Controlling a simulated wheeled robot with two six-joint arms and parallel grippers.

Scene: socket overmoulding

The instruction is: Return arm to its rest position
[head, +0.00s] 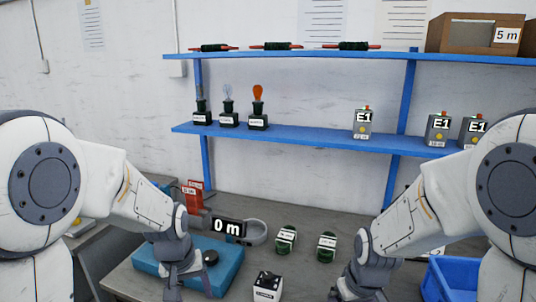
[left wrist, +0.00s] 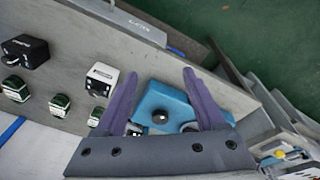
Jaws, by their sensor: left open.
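My left gripper (head: 188,284) hangs over the blue block (head: 222,280) at the front left of the grey bench. In the left wrist view the two purple fingers of my left gripper (left wrist: 162,74) are wide apart with nothing held between them. The blue block (left wrist: 165,97) with its black knob (left wrist: 159,116) shows beyond and between the fingers; whether they touch it cannot be told. My right gripper (head: 358,290) is low at the front right, partly cut off by the picture's lower edge, and its finger opening is not clear.
A white and black box (head: 268,287) and two green parts (head: 286,240) (head: 327,247) stand between the arms. A "0 m" display (head: 228,227) is behind the blue block. A blue bin (head: 437,283) is at right. Blue shelves (head: 290,135) hold lamps and E1 boxes behind.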

